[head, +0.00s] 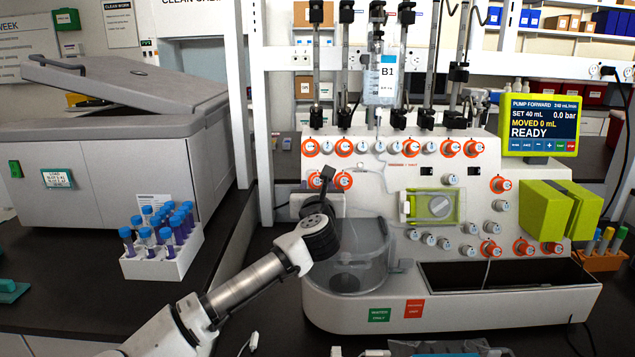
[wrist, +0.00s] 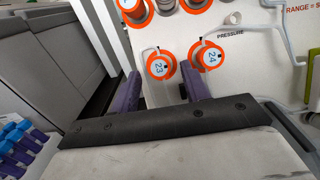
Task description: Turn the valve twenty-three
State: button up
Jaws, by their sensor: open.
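Valve 23 (wrist: 160,66) is a white knob with an orange ring, low on the left of the processor's panel. It also shows in the head view (head: 314,182), partly covered by my gripper. Valve 24 (wrist: 207,56) is the same kind of knob just to its right. My gripper (wrist: 161,84) is open, with one purple finger on the left of valve 23 and the other on its right, below valve 24. I cannot tell whether the fingers touch the knob or stand short of it.
Above, more orange-ringed valves (head: 344,147) line the white panel. A clear round vessel (head: 362,255) stands right of my wrist. A rack of blue-capped tubes (head: 178,266) and a grey centrifuge (head: 110,150) are to the left. The pump screen (head: 541,123) reads READY.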

jog(key=shift+w, duration=0.6)
jog(key=c, duration=1)
